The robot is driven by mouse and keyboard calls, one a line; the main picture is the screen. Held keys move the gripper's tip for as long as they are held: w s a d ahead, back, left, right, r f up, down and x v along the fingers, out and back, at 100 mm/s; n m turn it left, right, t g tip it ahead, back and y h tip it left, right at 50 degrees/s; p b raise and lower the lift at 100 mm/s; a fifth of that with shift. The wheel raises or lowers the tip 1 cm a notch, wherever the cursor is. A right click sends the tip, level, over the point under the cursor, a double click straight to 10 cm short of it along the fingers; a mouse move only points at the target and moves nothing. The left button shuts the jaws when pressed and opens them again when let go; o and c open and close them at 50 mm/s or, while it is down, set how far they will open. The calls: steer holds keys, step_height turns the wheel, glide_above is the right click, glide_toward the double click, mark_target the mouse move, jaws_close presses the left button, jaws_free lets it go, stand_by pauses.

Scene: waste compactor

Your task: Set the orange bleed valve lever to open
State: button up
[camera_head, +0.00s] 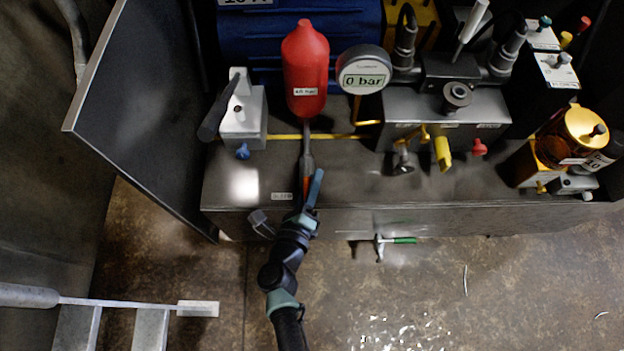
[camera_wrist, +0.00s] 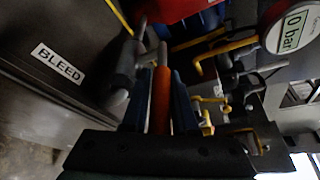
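The orange bleed valve lever (camera_wrist: 160,98) lies between the two blue fingers of my gripper (camera_wrist: 163,92) in the wrist view, with a finger close on each side. Whether the fingers press on it cannot be told. In the head view a small orange part of the lever (camera_head: 306,184) shows beside a blue finger of my gripper (camera_head: 312,188). The lever is below the grey stem under the red bottle. The BLEED label (camera_wrist: 58,64) is at the left in the wrist view and blurred in the head view (camera_head: 282,196). The rest of the lever is hidden.
A red accumulator bottle (camera_head: 306,65) stands above the lever. A gauge (camera_head: 363,70) beside it reads 0 bar. A grey valve block (camera_head: 445,112) with yellow and red handles is to the right. An open dark door (camera_head: 145,95) is at left. A green-handled tool (camera_head: 400,240) lies below.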

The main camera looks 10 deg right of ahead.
steer(key=shift+o, duration=0.3)
steer(key=p+v, duration=0.2)
steer(key=v, duration=1.1)
